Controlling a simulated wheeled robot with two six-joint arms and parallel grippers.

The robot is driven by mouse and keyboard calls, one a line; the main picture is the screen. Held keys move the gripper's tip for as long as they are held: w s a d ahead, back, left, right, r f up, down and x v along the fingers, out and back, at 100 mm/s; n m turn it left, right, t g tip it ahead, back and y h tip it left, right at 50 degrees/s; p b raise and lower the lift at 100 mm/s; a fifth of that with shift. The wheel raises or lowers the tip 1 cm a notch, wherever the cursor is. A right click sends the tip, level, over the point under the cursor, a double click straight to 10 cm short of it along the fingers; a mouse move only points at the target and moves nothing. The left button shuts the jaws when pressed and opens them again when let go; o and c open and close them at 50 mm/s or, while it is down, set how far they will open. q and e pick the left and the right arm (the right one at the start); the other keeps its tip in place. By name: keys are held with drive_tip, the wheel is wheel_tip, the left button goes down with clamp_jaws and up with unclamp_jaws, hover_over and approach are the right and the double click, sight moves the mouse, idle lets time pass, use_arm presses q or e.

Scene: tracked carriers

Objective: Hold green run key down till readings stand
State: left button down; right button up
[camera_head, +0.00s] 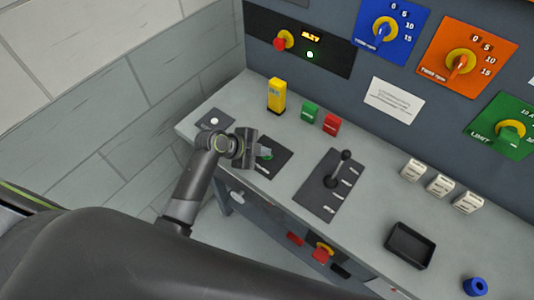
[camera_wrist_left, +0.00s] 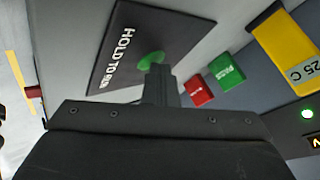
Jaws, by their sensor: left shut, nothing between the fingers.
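The green run key (camera_head: 265,154) sits on a black plate (camera_head: 268,170) on the grey desk. In the left wrist view the green key (camera_wrist_left: 151,59) shows beside the plate's lettering "HOLD TO RUN", cut off by my fingers. My left gripper (camera_head: 258,152) is shut and empty, with its tips at the key. In the left wrist view the tips of my left gripper (camera_wrist_left: 158,72) overlap the key's edge; I cannot tell whether they press it down. A small lit display (camera_head: 310,37) shows yellow characters too small to read. My right gripper is not in view.
A black lever (camera_head: 343,168) stands right of the key. A yellow block (camera_head: 276,95), a green block (camera_head: 310,112) and a red block (camera_head: 331,124) stand behind. Blue (camera_head: 383,30), orange (camera_head: 461,62) and green (camera_head: 510,130) dials are on the panel. A black tray (camera_head: 409,246) lies right.

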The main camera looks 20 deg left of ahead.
use_arm(q)
drive_tip(key=shift+r, duration=0.1)
idle(0.5)
drive_tip(key=shift+r+p, duration=0.8)
wheel_tip(320, 180, up, 5)
drive_tip(key=p, duration=0.4)
drive_tip(key=shift+r, duration=0.1)
idle(1.9)
